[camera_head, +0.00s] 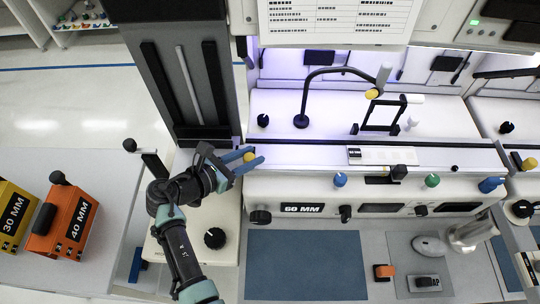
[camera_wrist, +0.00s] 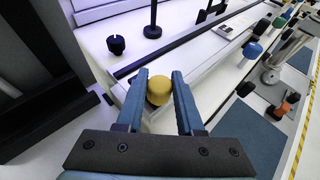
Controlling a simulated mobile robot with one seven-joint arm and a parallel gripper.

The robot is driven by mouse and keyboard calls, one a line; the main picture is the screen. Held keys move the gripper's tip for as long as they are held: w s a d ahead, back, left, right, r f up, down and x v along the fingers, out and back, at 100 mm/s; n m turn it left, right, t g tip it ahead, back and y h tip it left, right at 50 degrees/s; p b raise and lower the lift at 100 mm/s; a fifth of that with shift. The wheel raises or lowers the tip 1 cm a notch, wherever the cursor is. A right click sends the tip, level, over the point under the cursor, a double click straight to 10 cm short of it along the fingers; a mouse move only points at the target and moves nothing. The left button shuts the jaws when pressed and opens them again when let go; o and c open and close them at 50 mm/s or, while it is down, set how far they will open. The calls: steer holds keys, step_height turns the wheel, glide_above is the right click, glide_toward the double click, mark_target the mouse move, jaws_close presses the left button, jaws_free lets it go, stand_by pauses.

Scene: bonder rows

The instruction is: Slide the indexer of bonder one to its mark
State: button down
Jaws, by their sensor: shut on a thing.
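A round yellow knob (camera_head: 249,157) sits at the left end of this rail. My gripper (camera_head: 246,163) reaches in from the left, its blue fingers shut on the knob. In the wrist view the yellow knob (camera_wrist: 159,90) sits between the two fingertips (camera_wrist: 160,85). The fingers hide its sides, and I cannot see what it is fixed to. I cannot make out the mark.
Blue (camera_head: 340,179) and green (camera_head: 432,180) knobs stand along the front. Orange "40 MM" (camera_head: 66,225) and yellow "30 MM" (camera_head: 14,212) blocks lie at left. A blue mat (camera_head: 305,265) is clear.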

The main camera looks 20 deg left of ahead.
steer(key=shift+s+a, duration=0.15)
steer(key=shift+a, duration=0.2)
steer(key=c, duration=0.5)
jaws_free()
steer(key=shift+a, duration=0.1)
steer(key=shift+c, duration=0.2)
steer(key=shift+s, duration=0.1)
steer(key=b+v, duration=0.2)
steer(key=v, duration=1.1)
